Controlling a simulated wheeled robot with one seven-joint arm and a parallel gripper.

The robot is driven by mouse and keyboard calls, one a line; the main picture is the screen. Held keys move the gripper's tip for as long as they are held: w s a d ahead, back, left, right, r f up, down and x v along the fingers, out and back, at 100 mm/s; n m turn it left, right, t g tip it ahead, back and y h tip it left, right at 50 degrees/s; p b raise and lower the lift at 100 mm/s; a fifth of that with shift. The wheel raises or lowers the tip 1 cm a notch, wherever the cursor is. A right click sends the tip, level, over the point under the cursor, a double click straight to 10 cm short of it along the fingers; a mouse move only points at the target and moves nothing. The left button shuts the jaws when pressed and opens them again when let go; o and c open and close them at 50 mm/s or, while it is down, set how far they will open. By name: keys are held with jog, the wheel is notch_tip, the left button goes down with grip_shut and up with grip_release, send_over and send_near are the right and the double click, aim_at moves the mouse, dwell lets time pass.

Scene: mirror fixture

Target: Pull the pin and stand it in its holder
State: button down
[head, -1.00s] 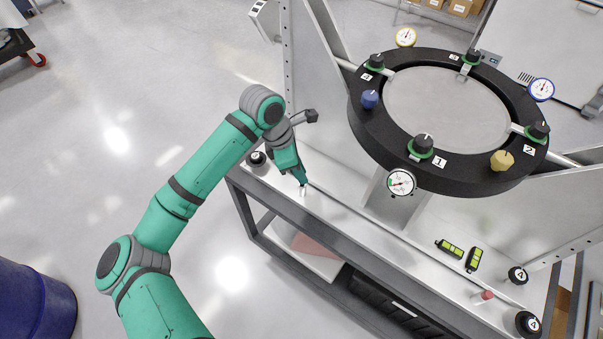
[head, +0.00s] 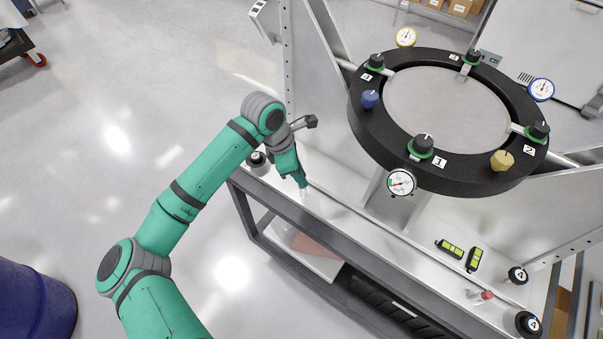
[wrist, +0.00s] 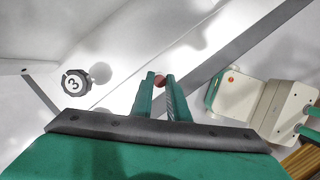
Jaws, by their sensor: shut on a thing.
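My gripper (head: 303,186) points down over the left part of the bench ledge. In the wrist view its two green fingers (wrist: 160,82) are shut on a small red-headed pin (wrist: 159,81), of which only the round reddish end shows between the tips. In the head view the fingers hide the pin's head, and a small pale shape shows just below them; I cannot tell if it is the pin's shaft or a seat. Another red-ended piece with a pale metal body (head: 486,295) is at the right end of the ledge. I cannot tell which part is the holder.
A black ring fixture (head: 365,125) with knobs and dials rises behind the ledge. A black knob marked 3 (wrist: 75,82) is beside my gripper. The middle ledge is mostly clear.

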jog(key=shift+f, duration=0.45)
jog(key=c, duration=1.6)
grip_release()
jog(key=shift+c, duration=0.2)
jog(key=v, duration=1)
jog(key=shift+r, duration=0.4)
jog(key=shift+a, duration=0.15)
